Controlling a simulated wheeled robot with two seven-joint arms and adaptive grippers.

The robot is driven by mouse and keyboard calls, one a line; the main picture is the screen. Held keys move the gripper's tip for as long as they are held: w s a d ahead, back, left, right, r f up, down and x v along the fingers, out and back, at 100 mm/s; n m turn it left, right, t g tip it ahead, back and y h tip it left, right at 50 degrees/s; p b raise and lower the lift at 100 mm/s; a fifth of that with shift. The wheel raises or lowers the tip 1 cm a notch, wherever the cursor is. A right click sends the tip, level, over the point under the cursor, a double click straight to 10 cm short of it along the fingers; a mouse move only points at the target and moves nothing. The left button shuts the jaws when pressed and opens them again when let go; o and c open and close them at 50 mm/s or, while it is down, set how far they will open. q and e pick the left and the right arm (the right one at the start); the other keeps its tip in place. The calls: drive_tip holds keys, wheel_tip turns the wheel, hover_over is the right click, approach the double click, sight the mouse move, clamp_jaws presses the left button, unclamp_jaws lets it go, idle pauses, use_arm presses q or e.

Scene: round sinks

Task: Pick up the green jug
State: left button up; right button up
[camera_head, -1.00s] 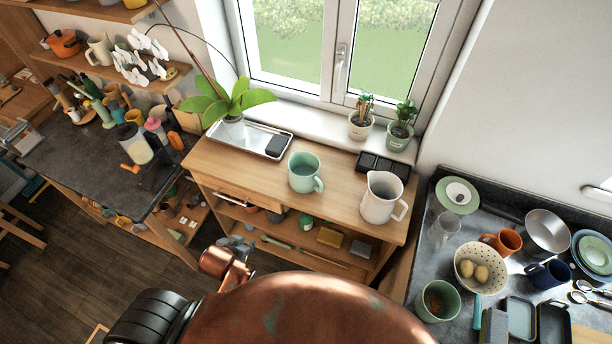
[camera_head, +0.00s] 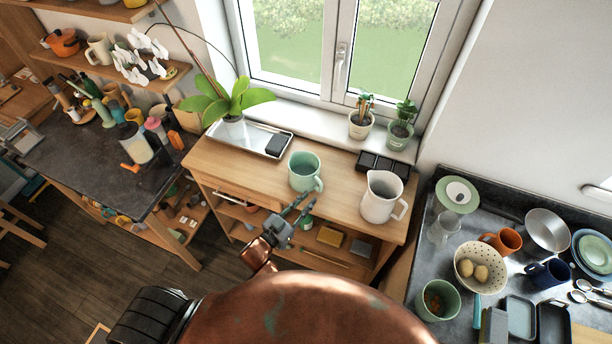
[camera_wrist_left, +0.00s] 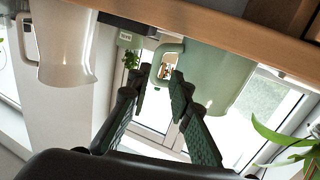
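The green jug (camera_head: 303,172) stands upright on the wooden sideboard, its handle toward the lower right. My left gripper (camera_head: 303,206) is in front of it at the sideboard's front edge, fingers apart and empty. The left wrist view is upside down. There the green jug (camera_wrist_left: 222,75) is close, and its handle appears between the spread fingertips of my left gripper (camera_wrist_left: 159,80); I cannot tell how far beyond them it is. My right gripper is in neither view.
A white pitcher (camera_head: 380,198) stands right of the jug; it also shows in the left wrist view (camera_wrist_left: 62,45). A metal tray (camera_head: 255,139) with a plant is behind left, a black tray (camera_head: 384,165) behind right. The wood top (camera_head: 335,200) is clear between jug and pitcher.

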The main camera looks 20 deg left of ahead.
sight(320, 188)
use_arm(q)
drive_tip(key=x, duration=0.2)
drive_tip(key=p+x, duration=0.1)
drive_tip(key=x, duration=0.1)
drive_tip(key=r+x, duration=0.1)
drive_tip(key=x, duration=0.2)
drive_tip(key=shift+s+d+p, duration=0.1)
drive_tip(key=shift+d+p, duration=0.2)
drive_tip(key=shift+w+d+f, duration=0.1)
drive_tip(key=shift+w+f, duration=0.05)
drive_tip(key=shift+w, duration=0.25)
clamp_jaws()
